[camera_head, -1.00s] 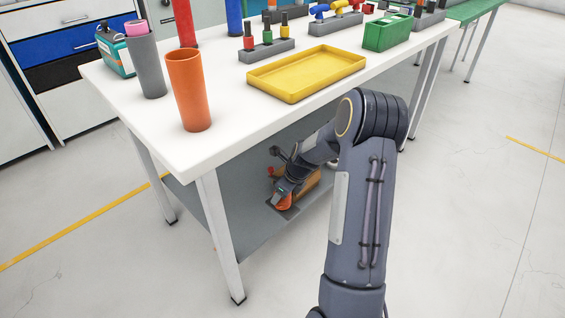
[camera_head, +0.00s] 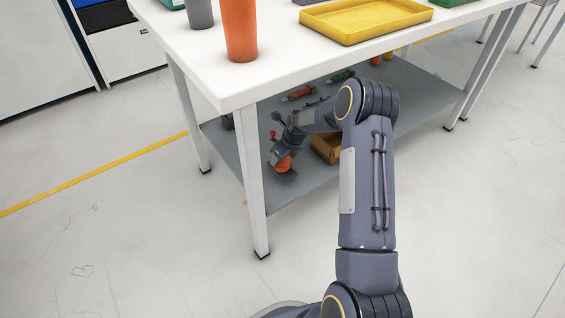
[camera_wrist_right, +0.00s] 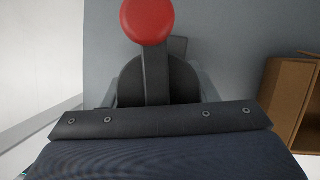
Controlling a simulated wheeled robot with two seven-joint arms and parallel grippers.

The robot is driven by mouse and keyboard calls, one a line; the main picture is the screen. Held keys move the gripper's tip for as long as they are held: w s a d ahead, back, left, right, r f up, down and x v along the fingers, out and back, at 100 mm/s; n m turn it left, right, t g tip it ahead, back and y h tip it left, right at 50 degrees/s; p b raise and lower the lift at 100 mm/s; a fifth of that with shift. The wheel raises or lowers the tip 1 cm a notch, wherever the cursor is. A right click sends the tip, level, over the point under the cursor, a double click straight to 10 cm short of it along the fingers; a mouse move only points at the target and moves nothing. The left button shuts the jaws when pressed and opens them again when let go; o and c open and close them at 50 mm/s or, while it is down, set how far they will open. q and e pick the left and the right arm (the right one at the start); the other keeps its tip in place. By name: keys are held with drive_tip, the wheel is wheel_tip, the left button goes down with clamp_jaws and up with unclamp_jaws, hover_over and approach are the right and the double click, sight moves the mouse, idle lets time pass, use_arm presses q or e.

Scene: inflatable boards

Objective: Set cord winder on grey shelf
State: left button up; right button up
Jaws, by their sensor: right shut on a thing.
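The cord winder has an orange drum (camera_head: 284,164), a dark flange and a crank with a red knob. The red knob (camera_wrist_right: 147,20) and dark flange (camera_wrist_right: 133,82) fill the top middle of the right wrist view. My right gripper (camera_head: 281,154) is shut on the winder, low over the front left part of the grey shelf (camera_head: 228,150) under the white table. Whether the winder's underside touches the shelf cannot be told. The fingertips are mostly hidden. My left gripper is out of view.
A brown open box (camera_head: 326,148) stands on the shelf right of the winder; it also shows in the right wrist view (camera_wrist_right: 290,95). An orange coil (camera_head: 298,93) and other small items lie farther back. The table leg (camera_head: 250,180) and tabletop (camera_head: 300,65) border the reach.

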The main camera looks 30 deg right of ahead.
wheel_tip(320, 180, down, 2)
drive_tip(key=shift+d+f, duration=0.1)
drive_tip(key=shift+f, duration=0.1)
drive_tip(key=shift+r, duration=0.1)
drive_tip(key=o, duration=0.8)
drive_tip(key=shift+s+f, duration=0.1)
drive_tip(key=shift+f, duration=0.1)
drive_tip(key=shift+c, duration=0.2)
drive_tip(key=o, duration=0.5)
drive_tip(key=shift+c, duration=0.2)
